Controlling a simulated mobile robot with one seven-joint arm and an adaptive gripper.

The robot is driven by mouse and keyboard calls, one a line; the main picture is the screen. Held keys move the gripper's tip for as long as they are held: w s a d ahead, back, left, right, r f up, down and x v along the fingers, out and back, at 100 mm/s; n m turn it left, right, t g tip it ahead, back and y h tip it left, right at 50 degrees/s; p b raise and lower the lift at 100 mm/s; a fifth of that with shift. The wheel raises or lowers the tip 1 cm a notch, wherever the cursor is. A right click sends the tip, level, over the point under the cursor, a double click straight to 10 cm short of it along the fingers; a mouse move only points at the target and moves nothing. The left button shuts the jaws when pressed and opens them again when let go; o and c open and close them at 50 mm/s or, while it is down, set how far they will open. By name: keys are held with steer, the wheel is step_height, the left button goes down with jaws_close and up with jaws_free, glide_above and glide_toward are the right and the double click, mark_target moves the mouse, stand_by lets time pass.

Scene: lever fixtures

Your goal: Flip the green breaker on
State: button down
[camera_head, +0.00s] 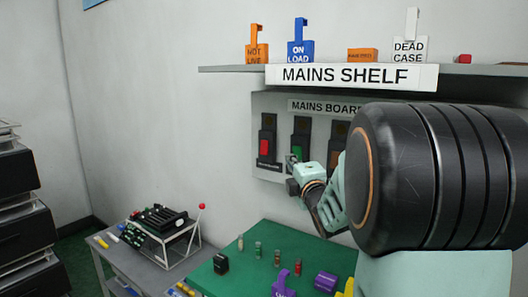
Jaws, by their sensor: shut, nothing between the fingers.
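The mains board (268,102) is a grey panel on the wall under the shelf. The green breaker (299,145) is a dark upright housing with a green part showing, right of a breaker with a red part (265,146). My gripper (291,160) is shut and empty, at the lower part of the green breaker. I cannot tell whether it touches the breaker.
The mains shelf (230,69) juts out above the board, with orange, blue and white tags on it. A grey bench (150,273) with a rack stands at left.

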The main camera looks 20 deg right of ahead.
mark_target(293, 149)
steer(key=w+d, duration=0.1)
steer(key=w+d+p, duration=0.1)
steer(key=w+d, duration=0.1)
steer(key=w, duration=0.1)
steer(key=shift+d+r, duration=0.15)
steer(key=shift+r, duration=0.15)
steer(key=shift+d+f+b, duration=0.1)
steer(key=shift+d+b, duration=0.05)
steer(key=shift+b, duration=0.3)
steer(key=shift+w+r, duration=0.1)
steer(key=shift+r, duration=0.1)
